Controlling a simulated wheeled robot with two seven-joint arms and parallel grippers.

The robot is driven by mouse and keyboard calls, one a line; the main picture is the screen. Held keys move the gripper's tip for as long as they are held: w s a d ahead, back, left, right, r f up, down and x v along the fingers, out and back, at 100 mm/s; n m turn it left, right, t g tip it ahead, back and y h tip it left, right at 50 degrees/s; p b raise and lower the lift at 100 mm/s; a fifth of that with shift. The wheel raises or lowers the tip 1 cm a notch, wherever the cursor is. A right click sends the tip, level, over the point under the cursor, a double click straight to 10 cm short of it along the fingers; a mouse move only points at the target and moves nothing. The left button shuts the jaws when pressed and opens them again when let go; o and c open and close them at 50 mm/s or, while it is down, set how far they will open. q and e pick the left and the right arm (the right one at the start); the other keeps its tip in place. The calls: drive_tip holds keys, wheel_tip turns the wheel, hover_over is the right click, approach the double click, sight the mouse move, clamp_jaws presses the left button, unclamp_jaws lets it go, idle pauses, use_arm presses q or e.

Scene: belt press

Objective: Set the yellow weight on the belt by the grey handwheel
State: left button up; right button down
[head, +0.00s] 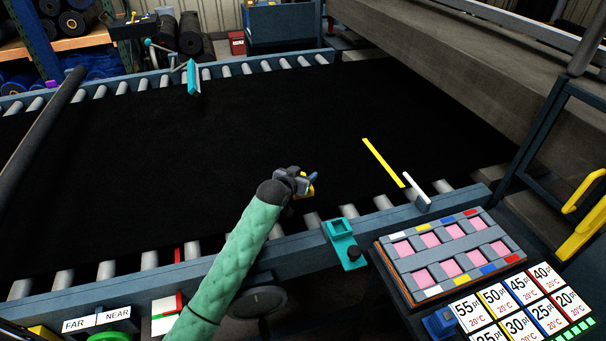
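My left gripper (306,183) reaches in on a green-sleeved arm from the bottom and is over the near part of the black belt (215,150). A small yellow piece, which looks like the yellow weight (307,191), shows at its fingers, partly hidden by them. The fingers appear closed on it. I cannot tell whether it touches the belt. A dark grey round part, perhaps the grey handwheel (260,300), is below the near rail, partly behind my arm. My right gripper is not in view.
A yellow strip (383,162) lies on the belt at the right. A teal bracket (344,239) and a white-topped post (417,195) are on the near rail (210,268). A panel with pink pads (451,268) and number cards (520,310) are at the lower right. Most of the belt is clear.

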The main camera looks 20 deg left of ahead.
use_arm(q)
drive_tip(key=shift+r, duration=0.1)
drive_tip(key=v, duration=1.2)
idle(0.4)
